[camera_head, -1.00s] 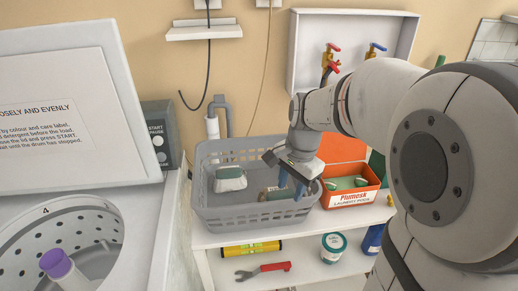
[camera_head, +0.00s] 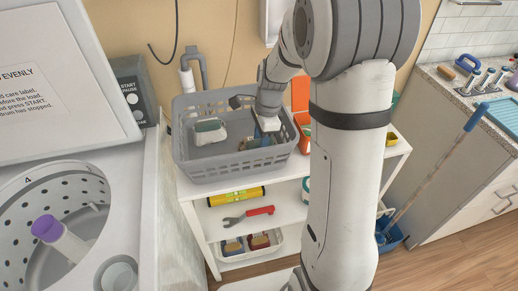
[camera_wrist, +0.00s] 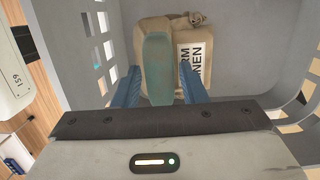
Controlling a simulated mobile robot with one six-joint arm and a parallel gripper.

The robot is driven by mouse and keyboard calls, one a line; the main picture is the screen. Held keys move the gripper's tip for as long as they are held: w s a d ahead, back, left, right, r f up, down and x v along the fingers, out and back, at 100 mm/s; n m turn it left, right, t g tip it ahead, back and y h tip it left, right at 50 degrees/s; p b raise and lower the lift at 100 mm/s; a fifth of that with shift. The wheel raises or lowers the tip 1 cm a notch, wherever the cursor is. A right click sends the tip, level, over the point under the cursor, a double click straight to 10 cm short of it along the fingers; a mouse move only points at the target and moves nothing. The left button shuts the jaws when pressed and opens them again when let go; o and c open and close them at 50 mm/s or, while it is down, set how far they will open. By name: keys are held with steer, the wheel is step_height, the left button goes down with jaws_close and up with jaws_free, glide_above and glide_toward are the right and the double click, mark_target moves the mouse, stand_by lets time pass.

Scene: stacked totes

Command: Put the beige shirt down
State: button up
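My gripper (camera_wrist: 160,78) is inside the grey basket (camera_head: 240,167), pointing down; it also shows in the head view (camera_head: 268,135). Its two blue fingers stand wide apart. A beige, cloth-like bundle (camera_wrist: 187,30) with a white printed label lies at the basket's bottom, beyond and partly between the fingers. I cannot make out a shirt shape in the bundle. In the head view my gripper hides most of it.
A white pack with a green top (camera_head: 209,131) lies at the left in the basket. The basket stands on a white shelf unit (camera_head: 288,180). An open washer drum (camera_head: 60,190) is at the left. An orange box (camera_head: 302,125) stands right of the basket.

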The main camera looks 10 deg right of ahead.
steer(key=shift+f, duration=0.25)
steer(key=shift+c, duration=0.5)
jaws_close()
